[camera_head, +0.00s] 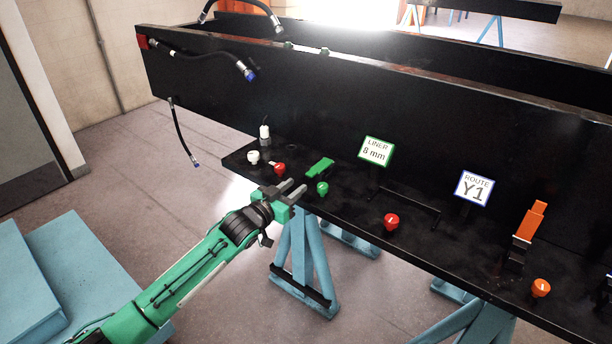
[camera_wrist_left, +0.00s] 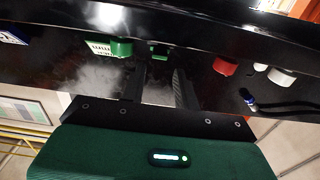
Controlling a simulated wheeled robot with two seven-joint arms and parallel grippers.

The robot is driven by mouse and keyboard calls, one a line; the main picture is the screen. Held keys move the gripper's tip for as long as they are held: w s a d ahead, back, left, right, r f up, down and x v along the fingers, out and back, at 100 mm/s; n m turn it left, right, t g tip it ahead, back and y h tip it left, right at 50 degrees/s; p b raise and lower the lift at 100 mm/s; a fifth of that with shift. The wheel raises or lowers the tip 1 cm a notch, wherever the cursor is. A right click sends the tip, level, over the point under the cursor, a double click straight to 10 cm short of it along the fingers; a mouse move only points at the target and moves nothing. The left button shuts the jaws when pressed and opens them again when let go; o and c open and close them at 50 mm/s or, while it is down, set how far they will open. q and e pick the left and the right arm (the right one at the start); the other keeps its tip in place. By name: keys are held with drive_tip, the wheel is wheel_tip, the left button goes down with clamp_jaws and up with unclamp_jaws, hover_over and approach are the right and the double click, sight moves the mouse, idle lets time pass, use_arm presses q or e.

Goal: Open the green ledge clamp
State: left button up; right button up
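The green ledge clamp (camera_head: 319,168) sits on the black ledge, with its green lever lying low, close to flat. A green knob (camera_head: 322,188) is just in front of it. My left gripper (camera_head: 294,190) is at the ledge's front edge, left of and nearer than the clamp, apart from it. Its two fingers are spread and nothing shows between them. In the left wrist view the fingers (camera_wrist_left: 160,85) are also apart; a small green part (camera_wrist_left: 158,50) shows beyond the gap, possibly the clamp. My right gripper is not in view.
A white knob (camera_head: 253,157) and red knob (camera_head: 280,169) stand left of the clamp. A "LINER 8 mm" sign (camera_head: 376,151), another red knob (camera_head: 391,222), a "ROUTE Y1" sign (camera_head: 474,188) and an orange clamp (camera_head: 530,222) stand to the right. Hoses (camera_head: 200,57) hang at upper left.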

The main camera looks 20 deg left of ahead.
sight(308, 176)
use_arm(q)
drive_tip(key=shift+p+x, duration=0.5)
drive_tip(key=shift+x, duration=2.45)
clamp_jaws()
